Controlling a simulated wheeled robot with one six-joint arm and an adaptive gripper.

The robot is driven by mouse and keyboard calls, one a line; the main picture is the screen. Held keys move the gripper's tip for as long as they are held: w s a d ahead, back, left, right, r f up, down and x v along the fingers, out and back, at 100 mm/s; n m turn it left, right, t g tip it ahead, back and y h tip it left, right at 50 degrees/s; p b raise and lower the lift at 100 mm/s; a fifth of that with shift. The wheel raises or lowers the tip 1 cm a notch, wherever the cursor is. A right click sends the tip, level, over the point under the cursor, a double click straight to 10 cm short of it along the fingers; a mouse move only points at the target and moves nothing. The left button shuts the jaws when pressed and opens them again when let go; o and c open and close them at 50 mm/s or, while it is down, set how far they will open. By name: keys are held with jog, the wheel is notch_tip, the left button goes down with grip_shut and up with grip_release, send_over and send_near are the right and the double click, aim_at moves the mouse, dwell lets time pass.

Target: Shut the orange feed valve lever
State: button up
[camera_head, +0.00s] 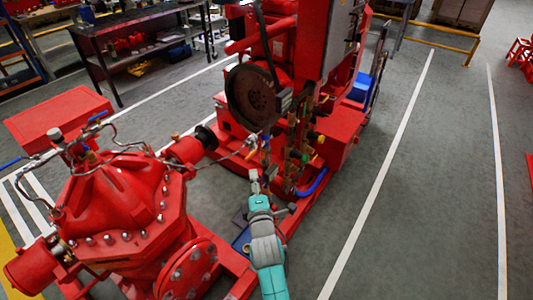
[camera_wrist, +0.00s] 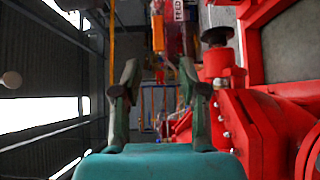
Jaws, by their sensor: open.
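The orange feed valve lever (camera_wrist: 158,33) shows in the wrist view, upright in the picture, just above and beyond the gap between my fingertips. A white label with "FEED" lettering (camera_wrist: 178,10) is beside it. In the head view a small orange piece (camera_head: 252,154), likely the same lever, is among the pipework by the engine. My gripper (camera_wrist: 159,72) is open and empty, with its two fingers apart on either side of the gap. In the head view my gripper (camera_head: 254,178) is just below the orange piece. Contact with the lever is not visible.
A red pump (camera_head: 115,205) stands left of my arm. The red engine with its dark flywheel (camera_head: 255,95) stands behind. Brass valves and pipes (camera_head: 295,150) crowd the right of my gripper. A dark knob (camera_wrist: 217,37) is close on the right. The floor (camera_head: 420,180) at right is clear.

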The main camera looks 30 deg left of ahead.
aim_at(250, 158)
jog(key=x, duration=1.1)
jog(key=shift+r, duration=0.15)
grip_shut()
